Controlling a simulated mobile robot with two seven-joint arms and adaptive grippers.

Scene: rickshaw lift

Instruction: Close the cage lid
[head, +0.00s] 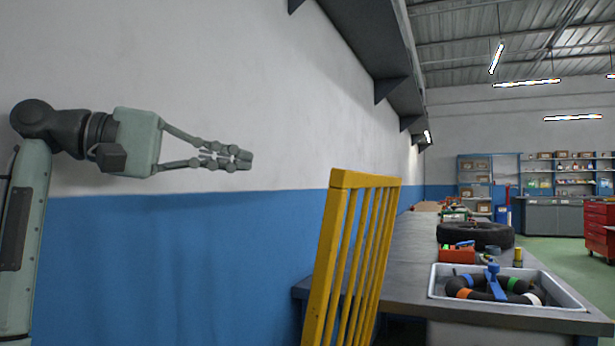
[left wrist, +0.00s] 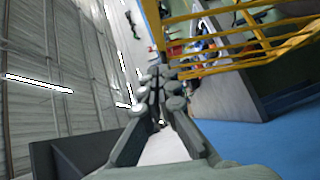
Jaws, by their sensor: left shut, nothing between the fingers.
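The cage lid (head: 336,260) is a yellow barred frame in the lower middle of the head view. It stands nearly upright, tilted slightly; its lower end and the rest of the cage are out of frame. My left gripper (head: 249,160) is shut and empty, in front of the white wall, up and to the left of the lid and apart from it. In the left wrist view, the shut fingers (left wrist: 160,80) appear before yellow bars (left wrist: 245,45) at the upper right. My right gripper is not in view.
A grey workbench (head: 405,265) runs along the wall right of the lid. It carries a white tray (head: 565,297) with dark hoses, a black tire (head: 475,235) and a red box (head: 457,255). A dark shelf (head: 370,35) hangs above. Open green floor lies at right.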

